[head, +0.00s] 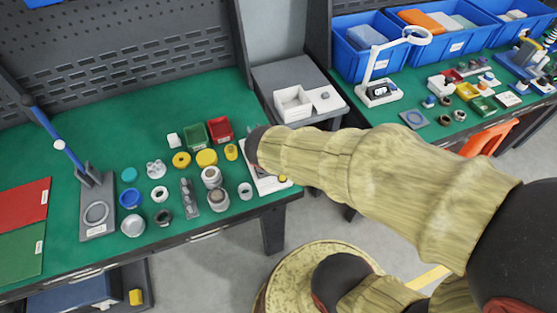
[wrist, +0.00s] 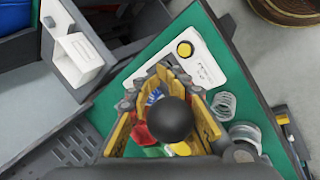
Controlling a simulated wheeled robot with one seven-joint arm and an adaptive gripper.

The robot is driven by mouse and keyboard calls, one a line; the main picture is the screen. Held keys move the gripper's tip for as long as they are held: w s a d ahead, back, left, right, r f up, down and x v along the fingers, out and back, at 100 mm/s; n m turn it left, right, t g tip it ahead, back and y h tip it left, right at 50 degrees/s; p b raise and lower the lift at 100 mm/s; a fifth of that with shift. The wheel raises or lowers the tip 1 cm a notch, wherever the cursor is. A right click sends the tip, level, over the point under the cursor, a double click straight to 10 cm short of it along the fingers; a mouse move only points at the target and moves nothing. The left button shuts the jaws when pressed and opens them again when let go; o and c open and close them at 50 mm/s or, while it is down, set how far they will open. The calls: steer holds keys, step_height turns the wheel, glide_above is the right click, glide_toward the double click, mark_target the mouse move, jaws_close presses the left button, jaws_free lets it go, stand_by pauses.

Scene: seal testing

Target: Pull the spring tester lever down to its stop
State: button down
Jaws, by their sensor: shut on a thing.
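The spring tester shows as a white base plate (head: 268,184) at the right end of the left green bench, mostly behind my arm. In the wrist view its white plate (wrist: 203,72) carries a yellow round button (wrist: 185,49) and printed text. My gripper (wrist: 168,112) has its yellow-padded fingers on either side of a dark round knob (wrist: 169,119), which looks like the lever's end, and is shut on it. The rest of the lever is hidden below the knob. In the head view my gripper (head: 256,145) is over the tester, its fingers mostly hidden.
Rings, cups and small parts stand left of the tester, with a green bin (head: 195,135) and a red bin (head: 219,130) behind. A device with a blue lever (head: 52,135) stands further left. A grey stand with a white box (head: 292,104) is behind my arm.

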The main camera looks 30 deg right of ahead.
steer(key=shift+w+a+r, duration=0.15)
steer(key=shift+w+a, duration=0.05)
steer(key=shift+w, duration=0.15)
steer(key=c, duration=1.8)
jaws_free()
steer(key=shift+w+a, duration=0.1)
steer(key=v, duration=1.1)
steer(key=shift+s+a+r, duration=0.15)
steer(key=shift+s+r, duration=0.15)
steer(key=shift+c, duration=0.5)
